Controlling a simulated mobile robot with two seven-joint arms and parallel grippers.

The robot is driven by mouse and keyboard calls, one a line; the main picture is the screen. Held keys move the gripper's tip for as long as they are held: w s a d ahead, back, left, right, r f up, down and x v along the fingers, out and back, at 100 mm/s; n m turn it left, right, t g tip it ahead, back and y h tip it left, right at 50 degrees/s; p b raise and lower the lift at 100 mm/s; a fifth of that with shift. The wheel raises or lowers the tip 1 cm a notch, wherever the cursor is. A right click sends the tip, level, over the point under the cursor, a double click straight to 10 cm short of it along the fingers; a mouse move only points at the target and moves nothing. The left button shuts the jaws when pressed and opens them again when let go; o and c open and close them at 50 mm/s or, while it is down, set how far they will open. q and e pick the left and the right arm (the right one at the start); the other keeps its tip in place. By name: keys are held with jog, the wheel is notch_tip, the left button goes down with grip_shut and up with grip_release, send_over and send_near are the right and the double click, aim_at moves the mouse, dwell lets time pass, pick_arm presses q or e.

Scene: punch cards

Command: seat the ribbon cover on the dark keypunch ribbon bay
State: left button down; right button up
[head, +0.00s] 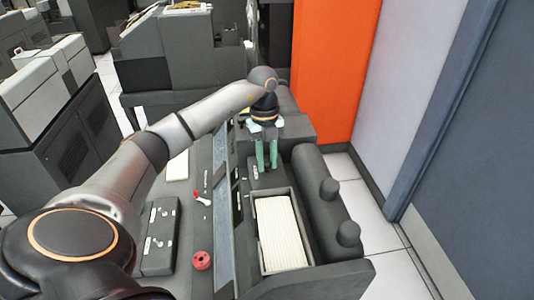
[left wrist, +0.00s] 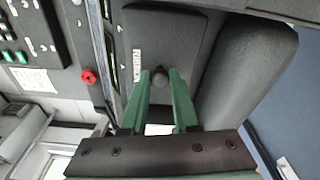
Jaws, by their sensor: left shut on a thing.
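My left gripper (head: 266,166) points down over the dark keypunch, its green fingers close together. In the left wrist view the gripper (left wrist: 160,75) is shut on a small dark round knob (left wrist: 159,78). The knob appears to belong to the ribbon cover (left wrist: 165,38), a flat dark grey panel with rounded corners and a small white label at its left edge. My right gripper is not in view.
A card tray (head: 282,235) full of pale cards lies in front of the gripper. A dark rounded housing (head: 322,205) with two knobs runs along its right. A red knob (head: 201,260) and a small keyboard (head: 160,236) lie left. An orange panel (head: 333,70) stands behind.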

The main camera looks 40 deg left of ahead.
aim_at(267, 163)
pick_arm(q)
jog(key=shift+f, duration=0.2)
jog(key=shift+f, duration=0.25)
jog(key=shift+f, duration=0.35)
dwell(1.1)
jog(key=shift+c, duration=1)
grip_release()
jog(key=shift+r+p, duration=0.1)
jog(key=shift+p, duration=0.25)
jog(key=shift+r+p, duration=1.15)
jog(key=shift+r, duration=3.25)
